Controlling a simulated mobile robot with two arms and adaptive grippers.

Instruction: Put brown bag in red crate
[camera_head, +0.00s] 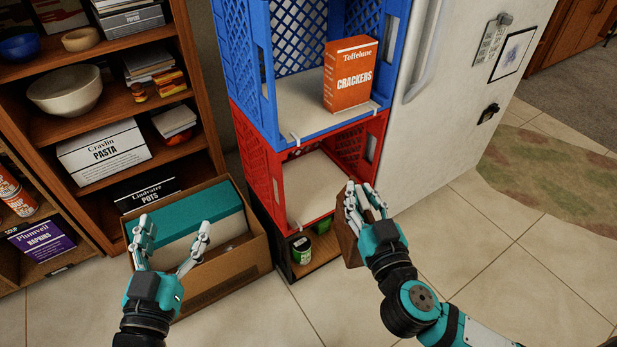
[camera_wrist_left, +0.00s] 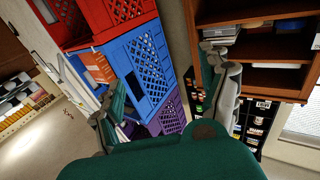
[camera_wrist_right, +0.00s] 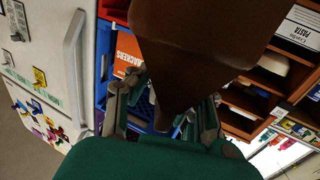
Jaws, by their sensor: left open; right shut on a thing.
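The brown bag (camera_head: 347,236) is held in my right gripper (camera_head: 362,202), just right of the red crate's open front. In the right wrist view the bag (camera_wrist_right: 200,40) fills the upper middle as a plain brown shape, and the fingers (camera_wrist_right: 165,115) are closed around its narrower end. The red crate (camera_head: 254,160) stands under a blue crate, with its open side facing me and a pale, bare floor visible. It also shows in the left wrist view (camera_wrist_left: 90,22). My left gripper (camera_head: 172,242) is open and empty above a cardboard box.
The blue crate (camera_head: 244,75) holds an orange crackers box (camera_head: 350,78). Below the red crate, a dark crate holds a green can (camera_head: 301,250). The cardboard box (camera_head: 225,280) stands left, beside a wooden shelf (camera_head: 110,55). A white fridge (camera_head: 440,110) is right; the tiled floor before it is clear.

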